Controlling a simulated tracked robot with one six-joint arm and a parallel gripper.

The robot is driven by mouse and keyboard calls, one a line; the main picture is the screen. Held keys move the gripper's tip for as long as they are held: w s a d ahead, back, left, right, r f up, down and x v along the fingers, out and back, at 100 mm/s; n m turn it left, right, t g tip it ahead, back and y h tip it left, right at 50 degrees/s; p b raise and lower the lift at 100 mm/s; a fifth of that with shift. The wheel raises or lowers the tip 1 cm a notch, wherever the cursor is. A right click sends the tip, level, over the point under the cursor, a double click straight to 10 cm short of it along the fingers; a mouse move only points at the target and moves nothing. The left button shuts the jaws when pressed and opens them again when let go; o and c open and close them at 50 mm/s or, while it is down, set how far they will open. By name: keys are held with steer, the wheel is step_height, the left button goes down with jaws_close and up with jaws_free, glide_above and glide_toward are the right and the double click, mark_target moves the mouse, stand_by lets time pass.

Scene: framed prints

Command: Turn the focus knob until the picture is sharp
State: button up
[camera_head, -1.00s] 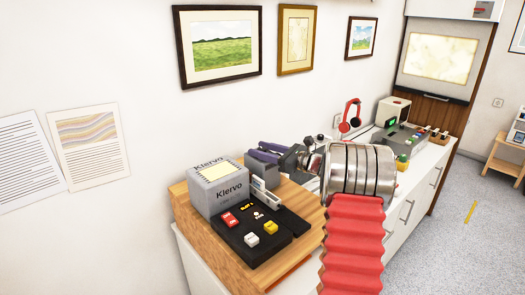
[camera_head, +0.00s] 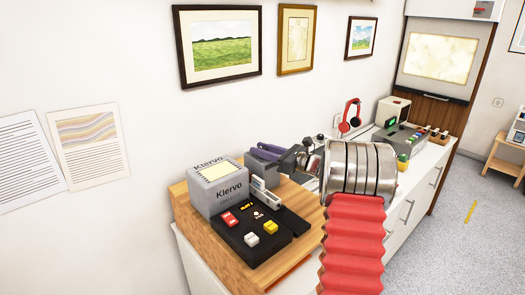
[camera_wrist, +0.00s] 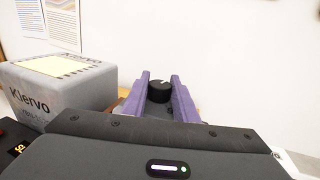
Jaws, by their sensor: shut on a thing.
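The fingers are shut on the knob. The knob is hidden in the head view. The screen (camera_head: 440,57) at the upper right shows a pale yellow, blotchy picture without clear detail.
The grey Klervo box (camera_head: 218,190) with a yellow note stands left of my gripper. A black button panel (camera_head: 262,238) lies in front on the wooden top. Red headphones (camera_head: 350,118) and a grey control box (camera_head: 402,138) are farther right. Framed prints hang behind.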

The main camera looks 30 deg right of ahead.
steer(key=shift+r+m+t+h, duration=0.1)
steer(key=shift+m+t+h, duration=0.3)
steer(key=shift+m+h, duration=0.95)
steer(key=shift+r+m+t+h, duration=0.1)
steer(key=shift+m+t+h, duration=0.5)
steer(key=shift+h, duration=1.25)
steer(key=shift+m, duration=0.25)
steer(key=o, duration=1.1)
steer(key=shift+f, duration=0.1)
steer(key=shift+c, duration=0.2)
steer(key=s, duration=1.3)
steer(key=shift+s+d, duration=0.25)
steer(key=shift+s, duration=0.15)
steer(key=shift+a, duration=0.1)
